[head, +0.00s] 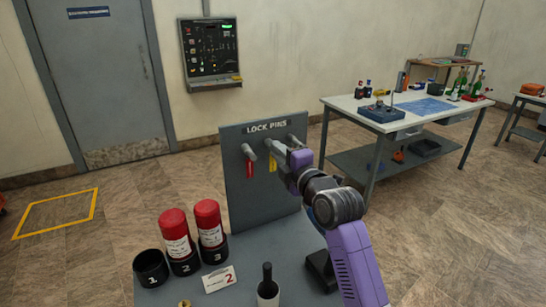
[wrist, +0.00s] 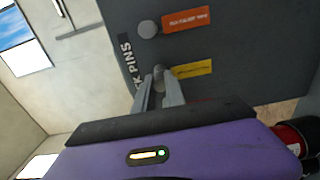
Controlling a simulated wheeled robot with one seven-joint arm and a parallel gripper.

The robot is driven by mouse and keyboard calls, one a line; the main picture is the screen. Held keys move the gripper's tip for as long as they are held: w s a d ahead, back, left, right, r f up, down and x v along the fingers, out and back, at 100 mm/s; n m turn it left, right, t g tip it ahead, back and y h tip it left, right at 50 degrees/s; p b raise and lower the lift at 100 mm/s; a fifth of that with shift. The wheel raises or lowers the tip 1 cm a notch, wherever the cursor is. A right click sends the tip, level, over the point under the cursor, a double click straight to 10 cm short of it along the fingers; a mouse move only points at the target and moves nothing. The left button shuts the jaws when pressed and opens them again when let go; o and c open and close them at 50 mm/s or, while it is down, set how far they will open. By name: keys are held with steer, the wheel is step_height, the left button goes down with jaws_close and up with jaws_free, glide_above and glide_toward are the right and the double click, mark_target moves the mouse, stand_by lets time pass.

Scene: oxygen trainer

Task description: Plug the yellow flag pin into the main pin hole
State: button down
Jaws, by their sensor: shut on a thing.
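The upright grey board (head: 240,205) is headed "LOCK PINS" and carries pins in a row. The yellow flag pin has its yellow flag (head: 272,165) hanging at the board's middle; the flag also shows in the wrist view (wrist: 194,69). My gripper (head: 283,152) is at this pin, in front of the board. In the wrist view my gripper (wrist: 158,85) has its two fingers closed on the pin's round grey head (wrist: 158,72). The red flag pin (head: 248,162) hangs to its left. I cannot tell whether the yellow pin is still seated. I cannot make out the main pin hole.
Two red cylinders (head: 174,232) (head: 209,222) stand in black cups marked 2 and 3; cup 1 (head: 150,268) is empty. A white-topped table (head: 350,104) stands behind, right.

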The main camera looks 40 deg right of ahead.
steer(key=shift+s, duration=0.1)
steer(key=v, duration=0.6)
steer(key=shift+b, duration=0.4)
stand_by(0.9)
steer(key=shift+s, duration=0.1)
